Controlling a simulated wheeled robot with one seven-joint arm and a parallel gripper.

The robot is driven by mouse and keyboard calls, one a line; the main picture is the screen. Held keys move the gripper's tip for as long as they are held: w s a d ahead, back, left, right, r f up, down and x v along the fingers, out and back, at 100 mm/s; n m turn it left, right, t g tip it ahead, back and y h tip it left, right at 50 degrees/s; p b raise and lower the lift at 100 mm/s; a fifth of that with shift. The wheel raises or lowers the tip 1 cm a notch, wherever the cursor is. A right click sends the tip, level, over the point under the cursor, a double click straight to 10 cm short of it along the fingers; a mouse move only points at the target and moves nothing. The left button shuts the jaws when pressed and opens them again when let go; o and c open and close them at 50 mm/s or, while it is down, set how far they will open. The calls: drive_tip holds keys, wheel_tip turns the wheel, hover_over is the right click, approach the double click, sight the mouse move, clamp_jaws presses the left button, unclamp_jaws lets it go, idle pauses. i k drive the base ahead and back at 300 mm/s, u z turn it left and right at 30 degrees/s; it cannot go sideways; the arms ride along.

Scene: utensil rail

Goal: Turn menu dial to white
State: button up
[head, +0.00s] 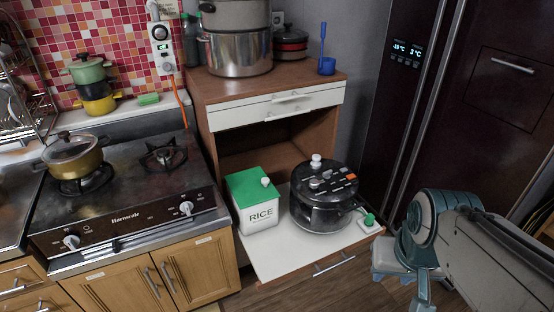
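A black rice cooker (322,207) stands on the pulled-out white shelf (277,256) of the wooden cabinet. Its lid has a white knob (315,161) at the back and a panel of small grey, white and orange buttons (340,184). A small white piece with a green round knob (369,219) sits at its right front. I cannot tell which part is the menu dial or where it points. My gripper (405,288) is at the lower right, apart from the cooker and right of the shelf. Its fingertips are small and partly hidden by my arm, so its opening is unclear.
A white RICE box (259,210) with a green lid stands left of the cooker. The gas stove (120,185) is further left, the dark fridge (455,100) at the right. Open floor (345,292) lies in front.

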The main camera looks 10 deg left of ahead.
sight(314, 182)
drive_tip(key=u, duration=0.15)
drive_tip(key=i, duration=1.2)
drive_tip(key=z, duration=0.65)
